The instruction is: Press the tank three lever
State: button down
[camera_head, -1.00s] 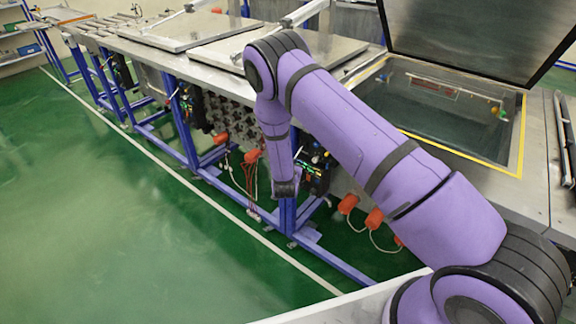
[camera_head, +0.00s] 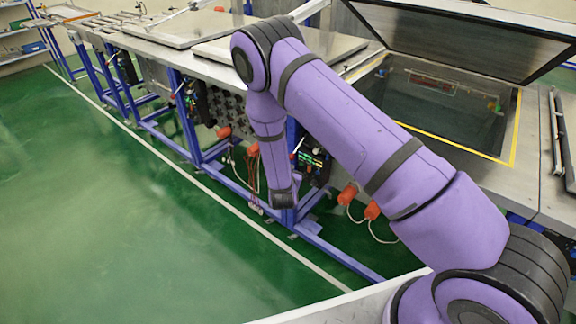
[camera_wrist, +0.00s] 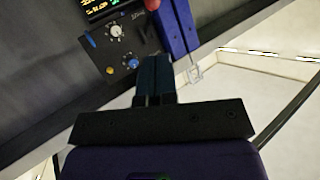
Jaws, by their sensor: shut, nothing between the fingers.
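In the wrist view my gripper (camera_wrist: 154,62) is shut and empty, its dark fingers pointing up at a grey control panel (camera_wrist: 108,52). A small dark lever-like part with a red end (camera_wrist: 152,5) shows just beyond the fingertips, beside a blue post (camera_wrist: 178,25). I cannot tell whether the fingers touch it. In the head view the tank lid (camera_head: 460,38) at the right is tilted open over its tank (camera_head: 440,105). The forearm hides the fingers there.
A lit control box (camera_head: 312,158) hangs on the blue frame beside my wrist. Orange plugs with cables (camera_head: 347,195) hang below the bench. Closed lids (camera_head: 160,30) lie further left. The green floor (camera_head: 120,230) in front is clear.

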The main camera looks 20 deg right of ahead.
jog(key=shift+v, duration=1.2)
jog(key=shift+f, duration=0.15)
notch_tip(320, 180, up, 18)
jog(key=w+g+y, duration=0.2)
jog(key=g+y, duration=0.1)
jog(key=s+d+r+n+g+y, duration=0.1)
jog(key=s+r, duration=0.2)
jog(key=r, duration=0.4)
jog(key=s+d+r+n+y, duration=0.1)
jog(key=s+r, duration=0.2)
jog(key=r, duration=0.5)
jog(key=s+d+r+n+g+y, duration=0.1)
jog(key=s+d+r+n+g, duration=0.2)
jog(key=s+r, duration=1)
jog(key=s+d, duration=0.3)
jog(key=s, duration=0.7)
jog(key=s+d+r+n+g+h, duration=0.1)
jog(key=s+d, duration=0.2)
jog(key=s, duration=0.7)
jog(key=shift+s+d+r, duration=0.15)
jog(key=shift+s+r, duration=0.1)
jog(key=shift+r, duration=0.05)
